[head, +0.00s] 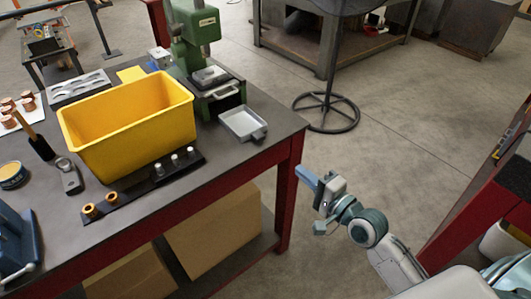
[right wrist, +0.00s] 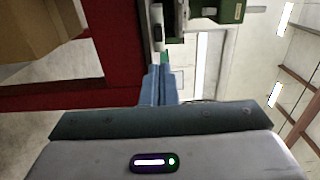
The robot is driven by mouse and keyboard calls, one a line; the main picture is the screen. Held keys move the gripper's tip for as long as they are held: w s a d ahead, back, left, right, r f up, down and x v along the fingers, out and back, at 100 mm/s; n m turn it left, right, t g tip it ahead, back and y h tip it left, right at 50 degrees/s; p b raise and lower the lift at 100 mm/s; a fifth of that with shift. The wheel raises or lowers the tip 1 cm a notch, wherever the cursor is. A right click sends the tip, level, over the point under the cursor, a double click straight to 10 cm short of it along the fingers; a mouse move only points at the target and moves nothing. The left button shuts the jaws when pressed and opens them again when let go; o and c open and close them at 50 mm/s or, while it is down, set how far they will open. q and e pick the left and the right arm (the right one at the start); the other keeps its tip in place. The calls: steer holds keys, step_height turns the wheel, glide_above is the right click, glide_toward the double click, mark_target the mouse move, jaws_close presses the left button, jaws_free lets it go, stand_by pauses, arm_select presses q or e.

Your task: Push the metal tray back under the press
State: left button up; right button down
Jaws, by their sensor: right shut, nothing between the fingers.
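The metal tray (head: 243,123) is a shallow, light grey tray with a small tab at its front right. In the head view it lies on the dark workbench near the right edge, in front of the green press (head: 192,30) and out from under it. My right gripper (head: 306,177) is off the bench's right corner, apart from the tray. Its blue fingers are shut and empty; they also show in the right wrist view (right wrist: 159,84). Part of the green press shows at the top of that view (right wrist: 230,10). My left gripper is not in view.
A yellow bin (head: 128,122) stands left of the tray, with a dark strip (head: 145,188) of small metal parts before it. The bench's red leg (head: 284,205) is beside my right gripper. A round-based stand (head: 326,112) is on the floor behind.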

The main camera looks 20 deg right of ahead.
mark_target(262, 139)
steer(key=x, duration=1.3)
steer(key=shift+p, duration=0.4)
steer(key=shift+w+a, duration=0.1)
steer(key=shift+w, duration=0.4)
steer(key=x, duration=0.4)
steer(key=shift+a+f, duration=0.1)
steer(key=shift+s, duration=0.1)
